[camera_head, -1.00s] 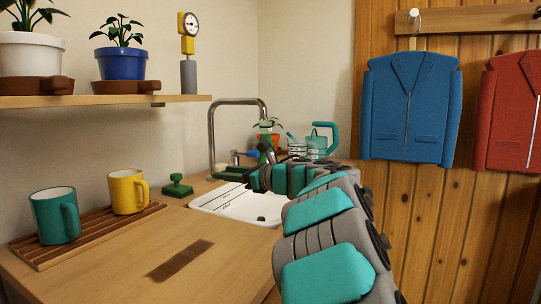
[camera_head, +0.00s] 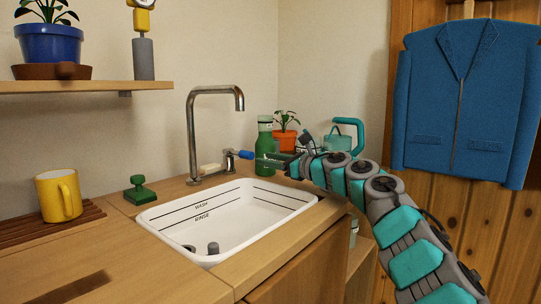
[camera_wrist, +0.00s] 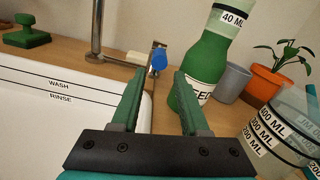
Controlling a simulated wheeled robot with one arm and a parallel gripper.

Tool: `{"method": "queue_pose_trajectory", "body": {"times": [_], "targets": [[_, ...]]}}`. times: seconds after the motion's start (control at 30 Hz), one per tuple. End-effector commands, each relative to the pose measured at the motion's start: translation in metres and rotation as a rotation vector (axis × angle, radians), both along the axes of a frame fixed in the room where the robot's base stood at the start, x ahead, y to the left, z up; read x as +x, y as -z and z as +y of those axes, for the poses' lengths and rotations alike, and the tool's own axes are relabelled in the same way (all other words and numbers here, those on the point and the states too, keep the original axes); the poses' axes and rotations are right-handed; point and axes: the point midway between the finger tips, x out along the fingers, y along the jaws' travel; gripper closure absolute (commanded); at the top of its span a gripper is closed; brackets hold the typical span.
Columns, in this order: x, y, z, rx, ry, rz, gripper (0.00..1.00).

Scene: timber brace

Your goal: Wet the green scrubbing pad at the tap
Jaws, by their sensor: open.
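The green scrubbing pad (camera_head: 139,190), with a knob-like grip on top, sits on the counter left of the sink. It also shows at the upper left of the wrist view (camera_wrist: 27,34). The tall metal tap (camera_head: 192,125) stands behind the sink, its spout over the basin; no water is visible. Its blue-ended lever (camera_head: 245,154) points right. My gripper (camera_wrist: 157,88) is open and empty, right of the sink by the green bottle. In the wrist view the blue lever end (camera_wrist: 159,60) lies ahead, between the fingers' lines, apart from them.
The white sink (camera_head: 225,232) is marked wash and rinse. A green bottle (camera_wrist: 208,62), a potted plant (camera_head: 284,138) and a measuring jug (camera_wrist: 280,130) crowd my gripper's right. A pale bar (camera_head: 209,168) lies by the tap base. A yellow mug (camera_head: 59,196) stands at left.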

Motion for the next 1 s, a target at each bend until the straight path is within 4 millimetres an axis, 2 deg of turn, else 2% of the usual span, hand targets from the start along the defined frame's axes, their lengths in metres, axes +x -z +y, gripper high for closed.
{"method": "queue_pose_trajectory", "body": {"times": [0.27,1.0], "targets": [[0.002,-0.003,0.010,0.011,-0.012,-0.001,0.55],[0.037,-0.003,0.056,0.010,-0.011,0.000,0.55]]}}
